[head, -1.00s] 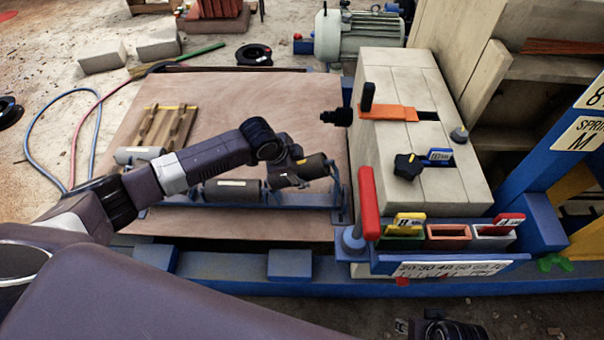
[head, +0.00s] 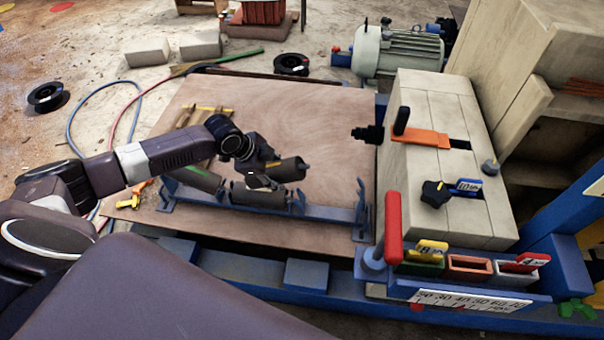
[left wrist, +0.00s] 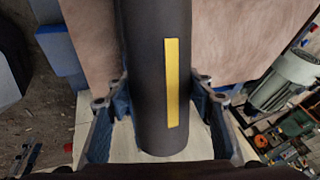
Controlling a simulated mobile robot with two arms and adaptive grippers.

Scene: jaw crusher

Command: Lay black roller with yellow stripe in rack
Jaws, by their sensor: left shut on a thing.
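The black roller with yellow stripe (head: 291,169) is in my left gripper (head: 262,174), which is shut on it. In the left wrist view the roller (left wrist: 155,75) runs lengthwise between the fingers, its yellow stripe facing the camera. In the head view it is held above and behind the blue rack (head: 332,213), near the middle roller. Two dark rollers are in the rack: a left one (head: 197,179) and a middle one (head: 258,196). The rack's right part looks empty. My right gripper is not in view.
The rack stands on a wooden board (head: 300,110) with free room behind it. A pale block with an orange clamp (head: 424,139) and a red-handled lever (head: 393,230) stand to the right. A wooden cradle (head: 208,125) lies behind my arm.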

